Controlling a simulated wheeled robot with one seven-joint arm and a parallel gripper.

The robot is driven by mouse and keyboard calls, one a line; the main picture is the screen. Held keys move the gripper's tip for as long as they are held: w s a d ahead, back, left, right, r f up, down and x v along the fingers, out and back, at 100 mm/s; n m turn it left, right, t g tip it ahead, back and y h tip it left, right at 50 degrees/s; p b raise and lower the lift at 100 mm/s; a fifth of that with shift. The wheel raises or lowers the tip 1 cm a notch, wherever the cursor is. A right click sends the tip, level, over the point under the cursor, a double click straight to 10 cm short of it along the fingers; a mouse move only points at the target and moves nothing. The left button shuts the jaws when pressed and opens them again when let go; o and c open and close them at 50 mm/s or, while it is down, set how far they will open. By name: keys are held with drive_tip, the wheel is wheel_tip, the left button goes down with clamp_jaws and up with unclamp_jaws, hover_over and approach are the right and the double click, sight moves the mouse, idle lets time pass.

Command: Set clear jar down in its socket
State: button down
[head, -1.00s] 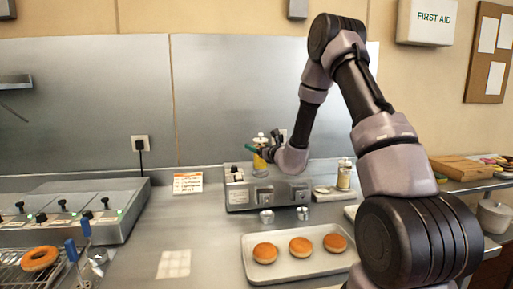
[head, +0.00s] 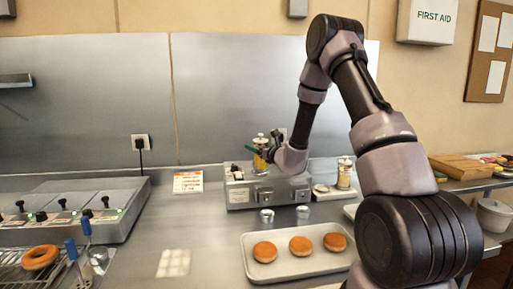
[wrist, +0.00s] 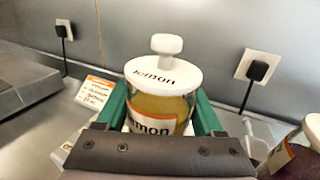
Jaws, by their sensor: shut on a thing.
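The clear jar (wrist: 158,104) has a white lid marked "lemon" with a knob on top and yellow filling inside. It stands upright between the green fingers of my gripper (wrist: 160,122) in the wrist view, and the gripper is shut on it.
A second jar (head: 344,173) stands right of the unit; a dark red jar (wrist: 296,158) shows at the wrist view's lower right. A tray (head: 290,272) with three buns, two small metal cups (head: 267,216), a label card (head: 188,182) and a fryer unit (head: 70,205) are nearby.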

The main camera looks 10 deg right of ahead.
drive_tip(key=shift+f, duration=0.65)
idle(0.8)
unclamp_jaws()
drive_tip(key=v, duration=1)
drive_tip(key=s+a+r+n+g+y, duration=0.65)
drive_tip(key=s+a+r+n, duration=0.2)
drive_tip(key=r, duration=0.25)
drive_tip(key=s+a+r+n+g, duration=0.2)
drive_tip(key=s+n+g, duration=0.1)
drive_tip(key=s+n, duration=0.25)
drive_tip(key=s+a+r+n+g, duration=0.2)
drive_tip(key=s+r+n+g, duration=0.15)
drive_tip(key=s, duration=0.35)
drive_tip(key=s+d+n+g+h, duration=0.1)
drive_tip(key=s+d+n+h, duration=0.4)
drive_tip(key=s, duration=0.4)
drive_tip(key=s+d+r+n+t+h, duration=0.1)
drive_tip(key=s+d+n+t+h, duration=0.1)
drive_tip(key=d, duration=0.3)
drive_tip(key=s+d+r+n+t+h, duration=0.1)
drive_tip(key=d+r+n+t+h, duration=0.1)
drive_tip(key=d+n+h, duration=0.1)
drive_tip(key=d+h, duration=0.1)
drive_tip(key=d, duration=0.1)
drive_tip(key=shift+s+d+t, duration=0.3)
drive_tip(key=shift+s, duration=0.05)
